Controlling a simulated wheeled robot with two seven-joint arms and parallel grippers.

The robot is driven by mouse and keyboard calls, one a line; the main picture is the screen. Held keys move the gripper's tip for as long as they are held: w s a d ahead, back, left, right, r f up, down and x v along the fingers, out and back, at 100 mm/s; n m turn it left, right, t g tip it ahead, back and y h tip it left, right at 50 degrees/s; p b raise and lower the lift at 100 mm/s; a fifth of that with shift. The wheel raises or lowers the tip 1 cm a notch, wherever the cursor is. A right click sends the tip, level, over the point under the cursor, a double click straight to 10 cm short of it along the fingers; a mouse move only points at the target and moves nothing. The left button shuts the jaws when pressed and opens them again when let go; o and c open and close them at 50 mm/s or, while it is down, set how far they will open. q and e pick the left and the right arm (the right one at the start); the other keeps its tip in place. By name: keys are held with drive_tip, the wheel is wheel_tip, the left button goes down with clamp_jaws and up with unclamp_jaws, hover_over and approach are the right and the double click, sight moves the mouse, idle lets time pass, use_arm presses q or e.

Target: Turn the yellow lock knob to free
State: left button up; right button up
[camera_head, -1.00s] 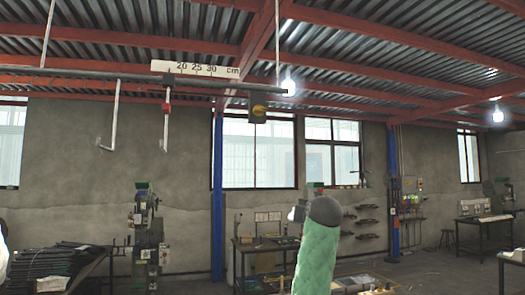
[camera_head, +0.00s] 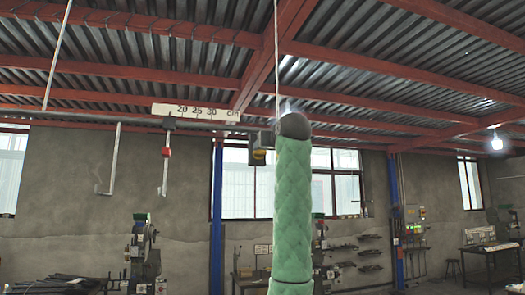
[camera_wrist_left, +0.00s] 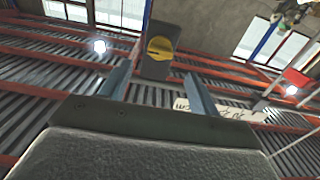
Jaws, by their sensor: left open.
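The yellow lock knob (camera_head: 258,155) is on a dark box at the right end of a hanging horizontal bar (camera_head: 100,118) in the head view. In the left wrist view the round knob (camera_wrist_left: 159,48) faces me on its grey box (camera_wrist_left: 155,69), with a dark ridge across it. My left gripper (camera_wrist_left: 158,72) is open, its two fingers apart, with the knob and box showing between and beyond them. I see no contact. In the head view a green padded arm (camera_head: 293,195) with a dark end rises just right of the knob. The right gripper is not in view.
A white centimetre scale (camera_head: 195,112) sits on the bar, with a red block (camera_head: 166,152) on a hanging rod below it. A cord (camera_head: 277,60) hangs from the roof. Benches and machines stand far back against the wall.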

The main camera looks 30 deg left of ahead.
sight(261, 153)
use_arm(q)
drive_tip(key=p+x, duration=0.3)
drive_tip(key=x, duration=0.3)
drive_tip(key=shift+r+p, duration=0.1)
drive_tip(key=shift+p, duration=0.3)
drive_tip(key=shift+w+a, duration=0.3)
drive_tip(key=shift+a, duration=0.05)
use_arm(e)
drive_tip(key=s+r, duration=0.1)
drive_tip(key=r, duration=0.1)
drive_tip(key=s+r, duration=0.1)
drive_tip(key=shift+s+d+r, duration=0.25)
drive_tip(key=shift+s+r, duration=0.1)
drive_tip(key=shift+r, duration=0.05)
use_arm(q)
drive_tip(key=shift+c, duration=0.4)
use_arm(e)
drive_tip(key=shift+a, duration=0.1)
use_arm(q)
drive_tip(key=c, duration=0.9)
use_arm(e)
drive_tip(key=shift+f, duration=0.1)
